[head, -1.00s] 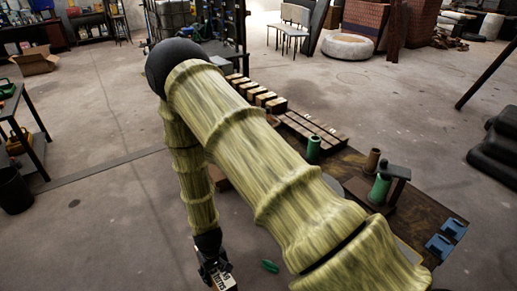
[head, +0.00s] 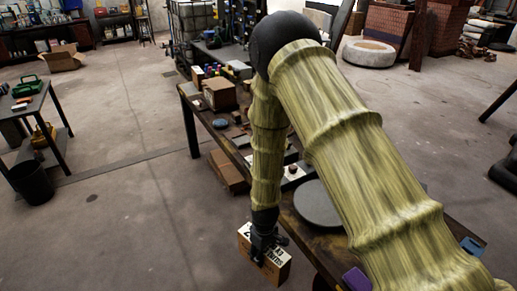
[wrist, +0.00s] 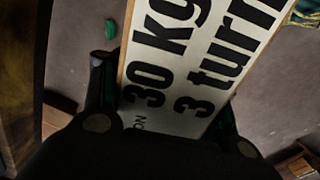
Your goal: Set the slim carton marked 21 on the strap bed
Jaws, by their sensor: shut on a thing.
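My gripper (head: 262,246) is shut on a carton (head: 277,268), held in the air beside the near left edge of the long dark table. In the wrist view the carton (wrist: 205,50) shows a pale label reading "30 kg" and "3 turn", cut off at the frame edge, between my gripper's fingers (wrist: 163,105). I cannot make out the strap bed; my arm covers much of the table.
The long table (head: 330,245) carries a round grey disc (head: 318,204), a brown box (head: 220,94) and small items. A purple block (head: 355,279) is near its front. A low brown box (head: 228,170) is beside the table. Floor to the left is open, up to a black bin (head: 31,182).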

